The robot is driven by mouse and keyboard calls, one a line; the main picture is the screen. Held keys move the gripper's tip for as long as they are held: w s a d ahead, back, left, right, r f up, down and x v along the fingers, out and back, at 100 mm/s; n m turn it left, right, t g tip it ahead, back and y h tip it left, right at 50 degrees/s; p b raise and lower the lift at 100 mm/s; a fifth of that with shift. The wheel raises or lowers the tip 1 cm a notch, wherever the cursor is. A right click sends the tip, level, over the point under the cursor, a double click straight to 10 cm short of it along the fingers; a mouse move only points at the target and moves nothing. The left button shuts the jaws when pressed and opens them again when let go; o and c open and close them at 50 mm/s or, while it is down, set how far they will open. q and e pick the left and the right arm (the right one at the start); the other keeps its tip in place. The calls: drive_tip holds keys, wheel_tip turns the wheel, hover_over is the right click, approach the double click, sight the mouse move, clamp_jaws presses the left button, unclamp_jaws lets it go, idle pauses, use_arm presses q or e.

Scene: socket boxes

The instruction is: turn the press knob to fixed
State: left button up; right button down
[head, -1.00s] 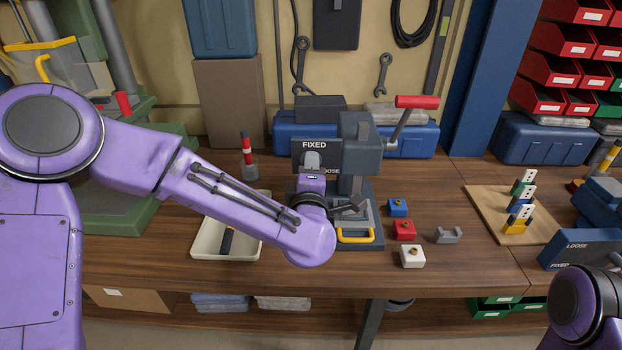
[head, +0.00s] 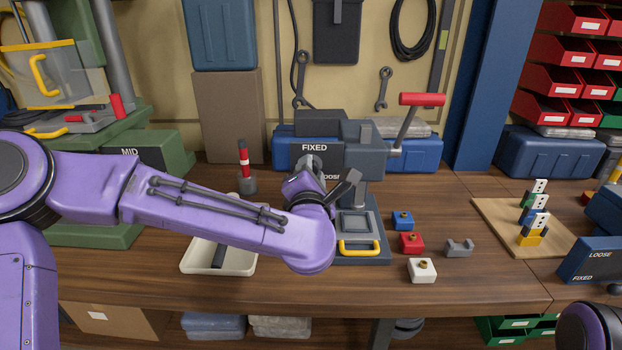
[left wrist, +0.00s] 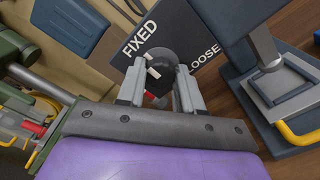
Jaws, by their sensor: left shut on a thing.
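The press (head: 365,150) stands on the bench, with a dark sign marked FIXED at its top and LOOSE at its lower right. The grey press knob (head: 311,163) is on the sign's face, partly hidden by my left gripper (head: 308,172). In the left wrist view, the dark round knob (left wrist: 168,68) with pale marks on its left side lies between the two fingers of my left gripper (left wrist: 160,88). That gripper is shut on the knob, and its body is tilted. Exactly where the knob points is hard to tell. My right gripper is out of view.
The press has a red-handled lever (head: 421,99) and a yellow handle (head: 358,248) in front. A pale tray (head: 190,262) lies left of it. Blue (head: 402,221), red (head: 411,243) and white (head: 422,271) blocks sit at its right. Another LOOSE/FIXED sign (head: 590,258) is far right.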

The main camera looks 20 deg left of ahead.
use_arm(q)
drive_tip(key=shift+f, duration=0.1)
idle(0.4)
drive_tip(key=o, duration=1)
drive_tip(key=shift+o, duration=0.2)
drive_tip(key=shift+s, duration=0.1)
drive_tip(key=b+v, duration=0.2)
drive_tip(key=v, duration=0.8)
drive_tip(key=shift+s, duration=0.2)
drive_tip(key=shift+d, duration=0.1)
